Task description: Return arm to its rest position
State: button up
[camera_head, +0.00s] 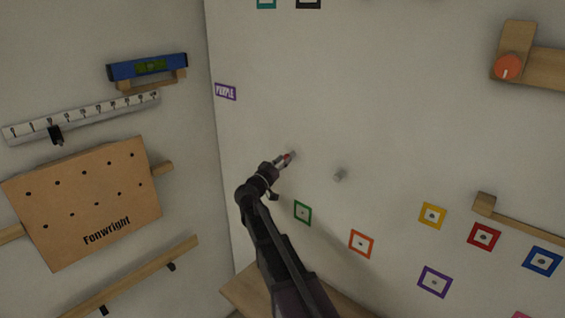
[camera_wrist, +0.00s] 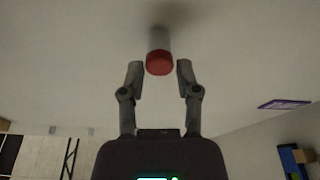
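My gripper (camera_head: 283,161) is near the pale wall (camera_head: 330,120), in the middle of the head view. In the wrist view my gripper (camera_wrist: 160,74) has its two fingers spread apart. A grey peg with a red end (camera_wrist: 159,63) sticks out from the wall just ahead of the fingertips. A gap shows on both sides of it, so the gripper does not clasp it. In the head view a small red spot shows at the fingertips (camera_head: 288,156). My dark arm reaches up from the bottom middle.
Coloured square frames, such as the green one (camera_head: 303,212) and orange one (camera_head: 362,243), are lower right. A purple label (camera_head: 226,91), blue level (camera_head: 148,67) and brown board (camera_head: 85,203) are left. A wooden ledge (camera_head: 245,290) is below.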

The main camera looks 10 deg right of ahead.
jog(key=shift+o, duration=1.1)
jog(key=s+d+f+g+b, duration=0.1)
jog(key=s+f, duration=0.1)
jog(key=f, duration=0.2)
jog(key=s+d+f+g+y+b, duration=0.1)
jog(key=s+d+f+g+b, duration=0.1)
jog(key=s+f, duration=0.1)
jog(key=s+d+f+g+y+b, duration=0.1)
jog(key=s+d+f+g+b, duration=0.1)
jog(key=f, duration=0.4)
jog(key=shift+s+d, duration=0.25)
jog(key=shift+s, duration=0.05)
jog(key=s+a+f+n+g+y+b, duration=0.1)
jog(key=s+f+n+g+y+b, duration=0.25)
jog(key=s+f, duration=0.65)
jog(key=s+a+f+n+g+y+b, duration=0.1)
jog(key=s+f+g+y+b, duration=0.35)
jog(key=f, duration=0.85)
jog(key=s+a+f+n+y+b, duration=0.3)
jog(key=s+a+f+y+b, duration=0.3)
jog(key=s, duration=0.3)
jog(key=shift+s+a+f, duration=0.15)
jog(key=shift+a, duration=0.2)
